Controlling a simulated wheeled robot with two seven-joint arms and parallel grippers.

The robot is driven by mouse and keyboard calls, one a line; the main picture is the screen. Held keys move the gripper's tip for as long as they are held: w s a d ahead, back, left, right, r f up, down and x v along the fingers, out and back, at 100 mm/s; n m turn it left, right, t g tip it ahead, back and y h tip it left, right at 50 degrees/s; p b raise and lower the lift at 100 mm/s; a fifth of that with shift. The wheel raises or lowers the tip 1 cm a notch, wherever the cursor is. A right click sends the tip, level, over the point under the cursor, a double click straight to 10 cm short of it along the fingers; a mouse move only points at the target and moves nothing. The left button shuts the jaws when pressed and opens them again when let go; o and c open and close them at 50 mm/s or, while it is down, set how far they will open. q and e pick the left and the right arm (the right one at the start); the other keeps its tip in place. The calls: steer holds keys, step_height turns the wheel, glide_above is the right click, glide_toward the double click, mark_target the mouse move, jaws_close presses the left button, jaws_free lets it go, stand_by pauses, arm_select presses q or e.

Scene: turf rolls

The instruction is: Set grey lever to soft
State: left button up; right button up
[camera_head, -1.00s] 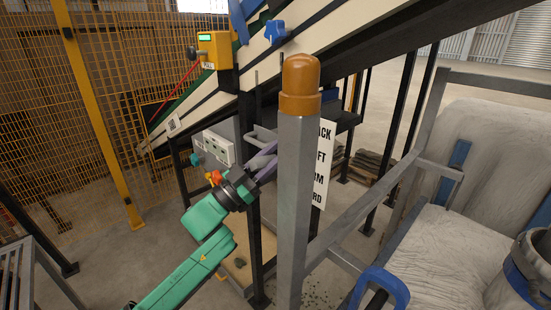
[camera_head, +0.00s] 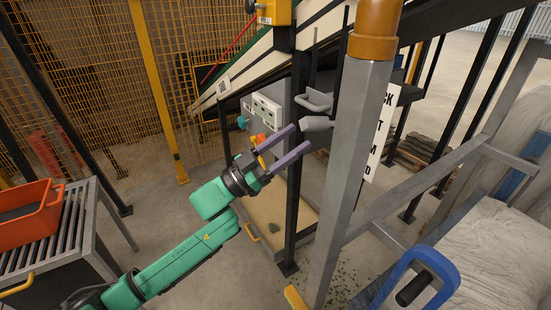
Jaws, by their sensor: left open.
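My left gripper (camera_head: 299,137) is open, with two purple fingers pointing right towards a grey rounded lever end (camera_head: 317,123). That end lies close to the upper fingertip and seems to be outside the jaws; I cannot tell whether they touch. A grey bracket-shaped handle (camera_head: 313,100) is just above it. The rest of the lever is hidden behind the thick grey post (camera_head: 350,170) with an orange cap (camera_head: 375,30). A white label board (camera_head: 381,130) stands behind the post, and only the ends of its words show. My right gripper is not in view.
A control panel (camera_head: 262,112) is behind the gripper. A black upright (camera_head: 295,180) stands just below and beside the fingers. A blue loop guard (camera_head: 440,270) is at lower right. An orange-red crate (camera_head: 28,215) sits on a rack at left. Grey floor is open at centre left.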

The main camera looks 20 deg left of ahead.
arm_select(q)
steer(key=v, duration=0.4)
steer(key=shift+s+a+f+b, duration=0.1)
steer(key=shift+s+a+b, duration=0.1)
steer(key=shift+s+b, duration=0.1)
